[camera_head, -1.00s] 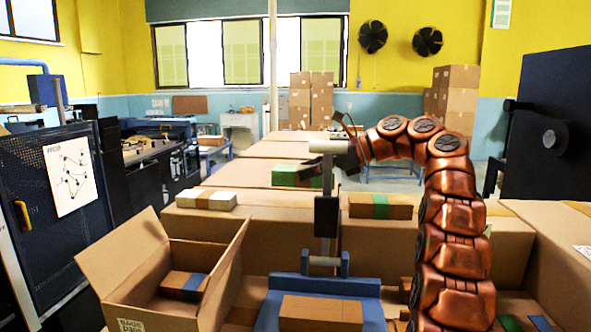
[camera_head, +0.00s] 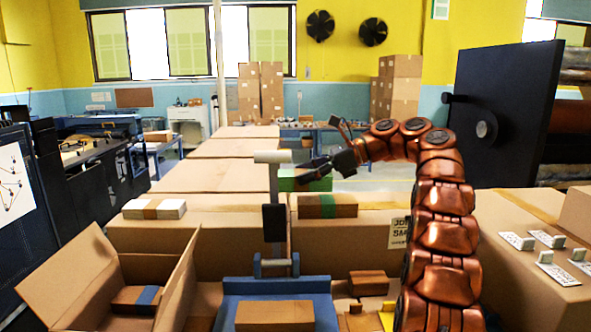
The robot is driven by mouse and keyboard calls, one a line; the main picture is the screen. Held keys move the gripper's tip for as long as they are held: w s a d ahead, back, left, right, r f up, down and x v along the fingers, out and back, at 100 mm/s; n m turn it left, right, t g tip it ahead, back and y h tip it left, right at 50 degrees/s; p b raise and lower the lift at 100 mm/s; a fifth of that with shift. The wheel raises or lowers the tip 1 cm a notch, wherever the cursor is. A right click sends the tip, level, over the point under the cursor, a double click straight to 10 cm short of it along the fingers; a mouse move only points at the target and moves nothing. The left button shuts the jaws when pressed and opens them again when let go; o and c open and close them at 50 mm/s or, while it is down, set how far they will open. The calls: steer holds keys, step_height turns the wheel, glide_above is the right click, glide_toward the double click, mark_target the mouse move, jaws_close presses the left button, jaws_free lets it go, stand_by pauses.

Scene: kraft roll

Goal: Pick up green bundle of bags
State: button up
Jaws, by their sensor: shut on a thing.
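The green bundle of bags (camera_head: 303,183) shows in the head view behind the front row of cartons, partly covered by the dark fingers. My gripper (camera_head: 311,171) is at the end of the copper arm, reaching left. It is shut on the green bundle, with the fingers at its top. The bundle appears above or at the level of the cartons behind it; its exact height is hard to tell.
A brown bundle with a green band (camera_head: 327,205) and a pale bundle (camera_head: 154,209) lie on the front cartons. A grey post (camera_head: 274,215) rises from a blue scale-like stand (camera_head: 310,287). An open carton (camera_head: 80,279) stands at front left.

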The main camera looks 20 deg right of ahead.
steer(key=shift+s+d, duration=0.15)
steer(key=shift+d, duration=0.5)
steer(key=shift+s+d+f, duration=0.1)
steer(key=shift+s+d, duration=0.2)
steer(key=shift+d, duration=0.1)
steer(key=shift+d, duration=0.1)
